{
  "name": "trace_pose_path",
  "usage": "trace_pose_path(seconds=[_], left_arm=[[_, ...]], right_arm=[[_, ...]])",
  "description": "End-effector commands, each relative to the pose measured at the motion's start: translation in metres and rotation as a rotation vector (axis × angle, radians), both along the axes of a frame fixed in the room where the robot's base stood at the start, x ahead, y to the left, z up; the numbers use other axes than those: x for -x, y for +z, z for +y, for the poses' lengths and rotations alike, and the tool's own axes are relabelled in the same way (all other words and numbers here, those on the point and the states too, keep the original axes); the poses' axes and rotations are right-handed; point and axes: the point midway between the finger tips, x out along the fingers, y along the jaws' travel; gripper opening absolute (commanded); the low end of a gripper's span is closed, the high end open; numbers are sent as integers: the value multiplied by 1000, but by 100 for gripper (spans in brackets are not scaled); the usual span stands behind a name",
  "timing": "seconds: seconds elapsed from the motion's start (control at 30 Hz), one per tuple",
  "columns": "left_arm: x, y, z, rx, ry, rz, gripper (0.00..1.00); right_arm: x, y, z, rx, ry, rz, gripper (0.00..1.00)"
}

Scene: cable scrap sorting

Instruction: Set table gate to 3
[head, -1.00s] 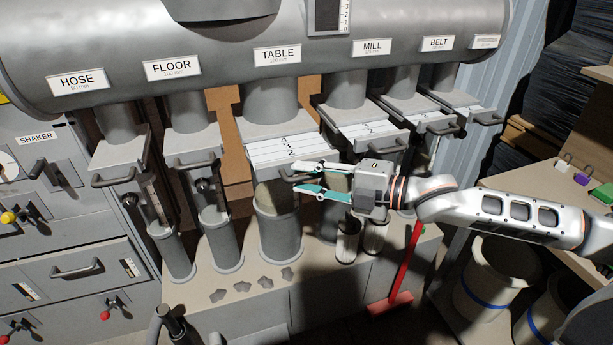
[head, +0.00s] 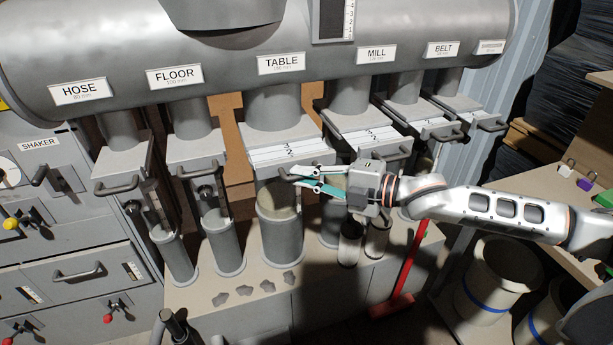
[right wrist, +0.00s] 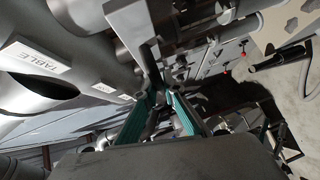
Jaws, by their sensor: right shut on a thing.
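The TABLE gate is a flat grey slide plate (head: 275,157) under the TABLE label (head: 281,64), with a white numbered scale on top. The digits 3 and 2 are legible on the part of the scale that shows. My right gripper (head: 291,176), with teal fingers, is shut on the gate's handle at the plate's front edge and partly covers it. In the right wrist view the teal fingers (right wrist: 160,98) close toward the grey handle piece, and the TABLE label (right wrist: 38,58) shows at left. My left gripper is not in view.
The FLOOR gate (head: 197,162) is at left and the MILL gate (head: 372,138) close at right, partly near my right arm. A grey collar pipe (head: 281,235) stands below the TABLE gate. A red-handled tool (head: 408,268) leans at lower right.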

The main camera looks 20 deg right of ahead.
Motion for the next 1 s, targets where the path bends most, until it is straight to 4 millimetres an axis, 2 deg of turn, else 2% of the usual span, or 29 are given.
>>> trace_pose_path(seconds=[0.17,0.2,0.27,0.67,0.77,1.0], left_arm=[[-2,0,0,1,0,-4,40],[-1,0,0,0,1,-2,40],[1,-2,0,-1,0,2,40],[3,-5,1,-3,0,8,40],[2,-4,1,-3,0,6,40],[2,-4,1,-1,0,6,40]], right_arm=[[1,-2,0,1,-1,2,0],[1,-2,0,1,0,1,14],[1,-2,0,1,0,1,26],[3,-2,-3,2,-1,3,26],[9,-1,-10,2,-1,3,26],[38,3,-42,5,-2,5,26]])
